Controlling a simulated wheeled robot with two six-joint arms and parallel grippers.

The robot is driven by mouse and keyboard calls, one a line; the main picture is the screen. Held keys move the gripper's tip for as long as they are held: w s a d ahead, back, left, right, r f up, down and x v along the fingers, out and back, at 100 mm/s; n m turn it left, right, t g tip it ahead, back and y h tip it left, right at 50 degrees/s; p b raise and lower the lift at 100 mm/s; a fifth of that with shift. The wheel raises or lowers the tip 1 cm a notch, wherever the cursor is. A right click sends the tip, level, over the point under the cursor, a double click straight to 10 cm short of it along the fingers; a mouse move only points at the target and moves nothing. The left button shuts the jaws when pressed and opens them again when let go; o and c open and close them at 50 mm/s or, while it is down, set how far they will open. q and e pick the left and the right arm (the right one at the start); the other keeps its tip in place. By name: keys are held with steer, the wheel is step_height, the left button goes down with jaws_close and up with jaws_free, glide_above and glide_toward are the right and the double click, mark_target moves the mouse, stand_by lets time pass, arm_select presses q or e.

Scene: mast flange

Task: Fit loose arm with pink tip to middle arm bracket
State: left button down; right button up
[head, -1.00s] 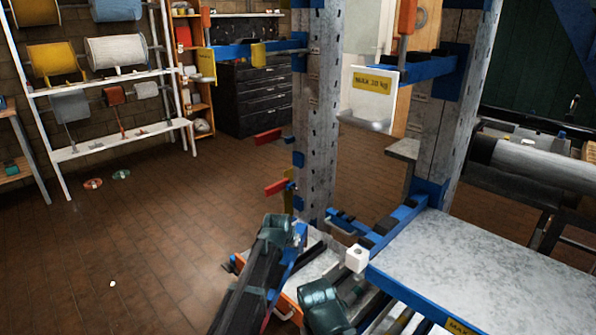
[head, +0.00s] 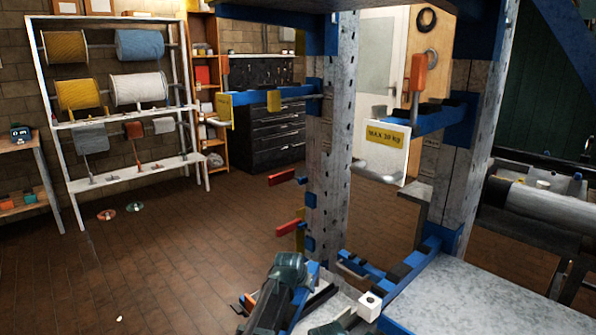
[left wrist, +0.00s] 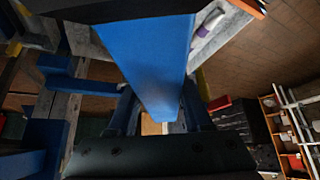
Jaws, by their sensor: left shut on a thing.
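The mast (head: 328,150) stands in the middle of the head view. Blue arm brackets show on it, one of them low on its left side (head: 311,243), with red levers (head: 290,228) near by. I cannot tell which bracket is the middle one. My left gripper (left wrist: 155,100) is shut on a blue bar, the loose arm (left wrist: 145,45), which fills the middle of the left wrist view. Its pink tip cannot be made out. In the head view my left wrist is low, in front of the mast foot, and hides much of the held arm. My right gripper is not in view.
A blue arm with a yellow end plate (head: 224,110) juts left from the mast. A white MAX 30 kg plate (head: 388,150) hangs to the right. A grey platform (head: 490,300) and a white block (head: 370,306) are at lower right. Floor (head: 170,250) at left is mostly clear.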

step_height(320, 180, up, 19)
steer(key=p, duration=1.7)
steer(key=shift+p, duration=0.35)
